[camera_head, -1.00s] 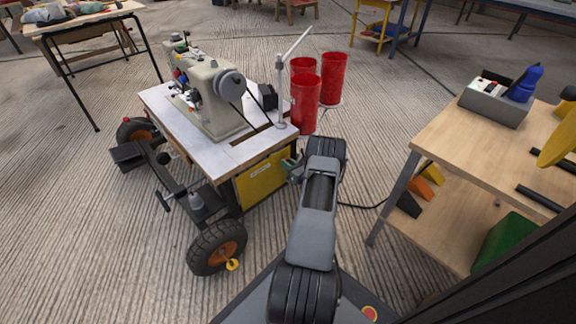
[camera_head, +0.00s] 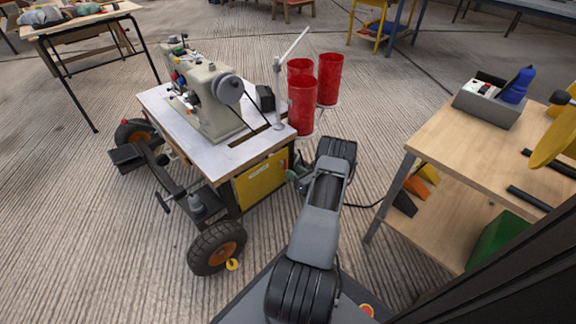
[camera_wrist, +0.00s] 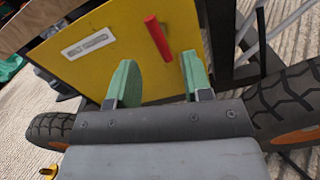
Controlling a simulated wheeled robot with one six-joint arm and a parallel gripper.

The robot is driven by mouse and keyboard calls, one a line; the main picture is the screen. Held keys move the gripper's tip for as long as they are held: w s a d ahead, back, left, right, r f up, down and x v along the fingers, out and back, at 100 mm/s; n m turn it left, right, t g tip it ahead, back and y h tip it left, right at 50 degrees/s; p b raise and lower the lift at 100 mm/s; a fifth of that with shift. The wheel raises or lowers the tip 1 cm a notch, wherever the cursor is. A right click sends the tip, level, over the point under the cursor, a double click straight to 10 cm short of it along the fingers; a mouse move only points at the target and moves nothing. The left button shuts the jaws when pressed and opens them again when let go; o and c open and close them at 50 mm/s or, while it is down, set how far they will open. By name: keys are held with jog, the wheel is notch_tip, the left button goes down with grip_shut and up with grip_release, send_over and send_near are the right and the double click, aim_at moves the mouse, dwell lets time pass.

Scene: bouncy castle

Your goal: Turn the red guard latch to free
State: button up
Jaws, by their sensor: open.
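The red guard latch (camera_wrist: 158,38) is a short red bar on the yellow guard panel (camera_wrist: 110,60) in the wrist view. It stands slightly tilted, its upper end leaning left. My gripper (camera_wrist: 160,82) is open, its two green-padded fingers apart, one on each side below the latch. The latch shows just beyond the gap between the fingertips, and nothing is visibly held. In the head view the yellow panel (camera_head: 262,180) is on the side of the sewing machine table, and my gripper (camera_head: 295,176) is near its right edge. The latch is too small to make out clearly there.
A pale label plate (camera_wrist: 88,44) is on the panel left of the latch. The sewing machine (camera_head: 212,100) stands on the wheeled table (camera_head: 160,100). Red cylinders (camera_head: 302,105) stand behind it. A wooden workbench (camera_head: 450,140) is at the right, with bare floor between.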

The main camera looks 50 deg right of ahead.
jog(key=s+p, duration=0.2)
jog(key=s, duration=0.6)
jog(key=shift+s+a, duration=0.15)
jog(key=shift+a, duration=0.15)
jog(key=w+a+r+n+g+y+p, duration=0.3)
jog(key=w+a+r+n+y+p, duration=0.25)
jog(key=r, duration=0.55)
jog(key=w+a+r+n+g+y+p, duration=0.2)
jog(key=a+r+n+g+p, duration=0.3)
jog(key=a+r, duration=0.45)
jog(key=w+a+r+n+g+y+p, duration=0.25)
jog(key=a+r+n+y+p, duration=0.3)
jog(key=r, duration=0.65)
jog(key=s+a+r+n+g+h+p, duration=0.1)
jog(key=s+a+r+n+h+p, duration=0.3)
jog(key=r, duration=0.8)
jog(key=s+a+r+n+g+h+p, duration=0.1)
jog(key=s+a+r+n+h+p, duration=0.3)
jog(key=a+r+n+p, duration=0.4)
jog(key=s+a+r+n+g+h+p, duration=0.2)
jog(key=s+a+r+n+p, duration=0.3)
jog(key=r, duration=1.2)
jog(key=shift+a+n+h+p, duration=0.85)
jog(key=shift+n+p, duration=1.1)
jog(key=shift+n, duration=1.25)
jog(key=shift+c, duration=0.3)
